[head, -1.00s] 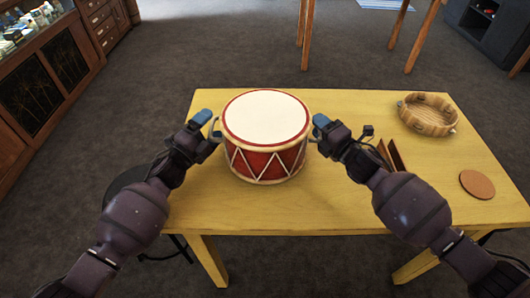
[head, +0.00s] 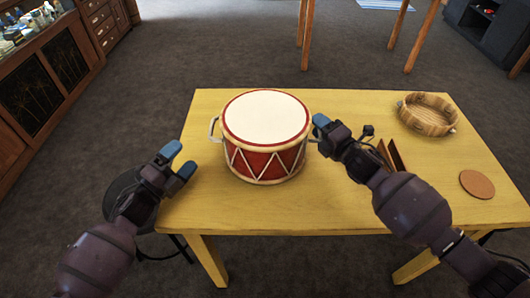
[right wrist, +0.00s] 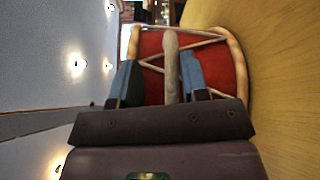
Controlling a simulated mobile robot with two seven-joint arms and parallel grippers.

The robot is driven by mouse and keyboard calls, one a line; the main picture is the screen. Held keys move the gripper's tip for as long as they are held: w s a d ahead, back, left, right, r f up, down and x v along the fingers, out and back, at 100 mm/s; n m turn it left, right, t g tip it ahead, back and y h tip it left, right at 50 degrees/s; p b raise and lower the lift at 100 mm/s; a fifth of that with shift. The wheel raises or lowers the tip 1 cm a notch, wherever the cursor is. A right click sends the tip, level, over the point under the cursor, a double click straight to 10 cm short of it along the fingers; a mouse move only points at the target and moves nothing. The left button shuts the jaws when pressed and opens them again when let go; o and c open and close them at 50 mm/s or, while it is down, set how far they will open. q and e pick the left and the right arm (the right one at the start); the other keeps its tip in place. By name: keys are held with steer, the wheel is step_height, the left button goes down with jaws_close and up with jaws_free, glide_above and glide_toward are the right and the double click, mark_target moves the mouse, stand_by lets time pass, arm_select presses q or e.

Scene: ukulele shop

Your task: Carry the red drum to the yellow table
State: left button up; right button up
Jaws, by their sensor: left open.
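The red drum (head: 265,135), with a white top and white zigzag lines, stands upright on the yellow table (head: 400,190), near its left end. Its left handle (head: 214,129) is free. My left gripper (head: 182,160) is open and empty, at the table's left edge, apart from the drum. My right gripper (head: 318,132) is at the drum's right side. In the right wrist view its blue fingers (right wrist: 160,82) stand on both sides of the drum's other handle (right wrist: 171,65), with a gap visible on the left, so it looks open around the handle.
A wooden tambourine-like ring (head: 428,115), a brown round disc (head: 477,184) and a small brown stand (head: 390,155) are on the table's right part. A dark stool (head: 122,190) is at the left. A cabinet (head: 45,75) stands far left. Wooden legs show behind the table.

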stand_by(0.3)
steer(key=o, duration=0.8)
steer(key=shift+o, duration=0.2)
steer(key=v, duration=1.2)
steer(key=shift+s+f, duration=0.1)
steer(key=shift+f, duration=0.05)
